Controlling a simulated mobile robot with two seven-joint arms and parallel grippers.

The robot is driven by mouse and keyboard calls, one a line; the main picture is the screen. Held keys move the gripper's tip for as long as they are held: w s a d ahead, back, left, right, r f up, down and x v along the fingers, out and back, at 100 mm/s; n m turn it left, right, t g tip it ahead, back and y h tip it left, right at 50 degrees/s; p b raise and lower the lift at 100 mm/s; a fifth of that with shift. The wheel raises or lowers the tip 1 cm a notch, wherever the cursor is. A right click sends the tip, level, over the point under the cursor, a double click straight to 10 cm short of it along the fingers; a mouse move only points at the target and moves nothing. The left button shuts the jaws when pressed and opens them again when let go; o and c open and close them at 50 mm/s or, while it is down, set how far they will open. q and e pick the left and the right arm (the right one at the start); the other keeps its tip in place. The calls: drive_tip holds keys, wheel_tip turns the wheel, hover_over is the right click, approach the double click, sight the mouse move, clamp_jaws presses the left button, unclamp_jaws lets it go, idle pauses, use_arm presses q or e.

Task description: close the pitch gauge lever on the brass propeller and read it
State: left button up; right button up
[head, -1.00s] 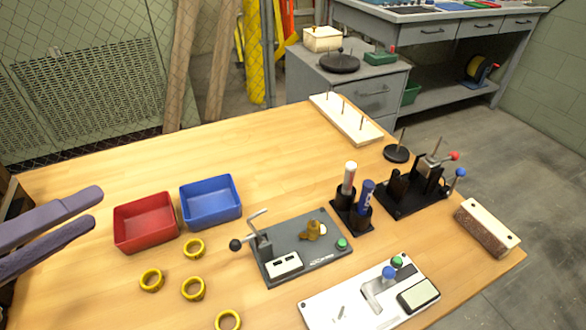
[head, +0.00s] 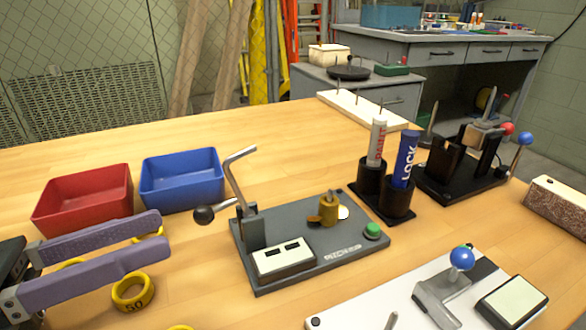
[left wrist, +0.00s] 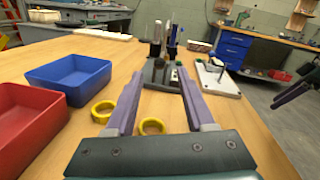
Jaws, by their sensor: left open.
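The pitch gauge (head: 300,275) is a dark grey plate on the wooden table. The small brass propeller (head: 328,211) sits on its right half. A bent metal lever (head: 236,180) stands raised at the plate's left end, clear of the brass piece. A black ball knob (head: 203,215) sticks out left of its post. The white readout box (head: 283,259) has two dark windows too small to read. My left gripper (head: 164,233) is open and empty, left of the knob and apart from it; it also shows in the left wrist view (left wrist: 158,76). Purple fingers of my right gripper (left wrist: 291,93) show at that view's right edge.
Red (head: 85,200) and blue (head: 182,179) bins stand behind my left gripper. Several yellow rings, one marked 50 (head: 132,292), lie beneath and around it. A paint-and-lock marker holder (head: 398,205) and a white board with blue knob (head: 435,295) stand right of the gauge.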

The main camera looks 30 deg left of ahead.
use_arm(q)
drive_tip(key=shift+b+x, duration=0.3)
drive_tip(key=shift+x, duration=2.1)
drive_tip(key=shift+c, duration=0.2)
clamp_jaws()
